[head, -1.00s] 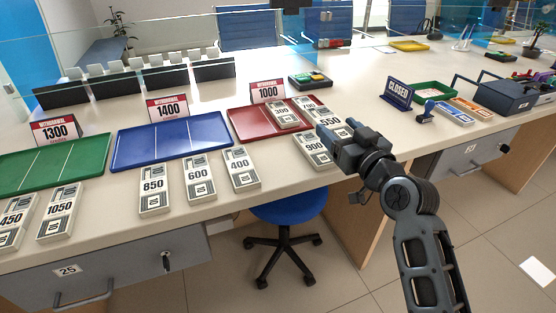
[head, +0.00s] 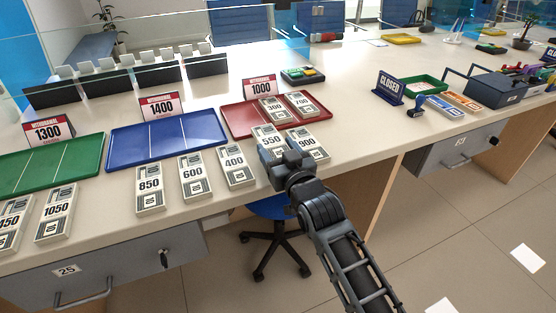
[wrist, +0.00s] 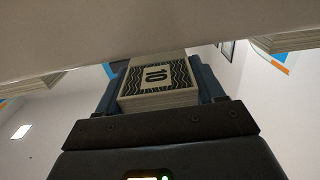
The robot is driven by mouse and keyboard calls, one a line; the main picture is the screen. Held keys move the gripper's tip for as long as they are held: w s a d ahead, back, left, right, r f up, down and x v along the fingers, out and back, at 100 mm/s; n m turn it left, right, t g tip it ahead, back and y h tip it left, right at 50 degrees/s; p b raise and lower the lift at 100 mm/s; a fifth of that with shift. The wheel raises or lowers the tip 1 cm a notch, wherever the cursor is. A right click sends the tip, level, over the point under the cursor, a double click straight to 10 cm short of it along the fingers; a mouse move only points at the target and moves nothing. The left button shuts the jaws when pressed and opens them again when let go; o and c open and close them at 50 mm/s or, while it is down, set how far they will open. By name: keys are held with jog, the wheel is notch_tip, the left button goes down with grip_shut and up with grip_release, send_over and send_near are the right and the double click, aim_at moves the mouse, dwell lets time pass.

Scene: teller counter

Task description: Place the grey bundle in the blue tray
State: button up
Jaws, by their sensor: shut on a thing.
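My gripper (head: 280,156) is shut on a grey-white bundle marked 550 (head: 270,138), holding it near the counter's front edge, just left of the 900 bundle. In the wrist view the held bundle (wrist: 158,78) sits between the two jaws, its wavy-patterned end marked 10 towards the camera. The blue tray (head: 160,144) lies flat to the left of my gripper. It is empty, with two white lines across it and a 1400 sign behind it.
Bundles 850 (head: 149,188), 600 (head: 194,178) and 400 (head: 236,166) lie in front of the blue tray. The red tray (head: 238,120) holds bundles 300 (head: 272,109) and 700 (head: 304,105). An empty green tray (head: 85,158) is at left. A glass screen stands behind.

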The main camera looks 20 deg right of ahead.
jog(key=shift+f, duration=1.65)
jog(key=shift+f, duration=0.15)
jog(key=o, duration=1.1)
jog(key=shift+c, duration=0.2)
jog(key=shift+s+f, duration=0.1)
jog(key=shift+s, duration=0.1)
jog(key=s, duration=1.1)
jog(key=shift+s+r, duration=0.2)
jog(key=shift+s, duration=0.15)
jog(key=shift+d, duration=0.1)
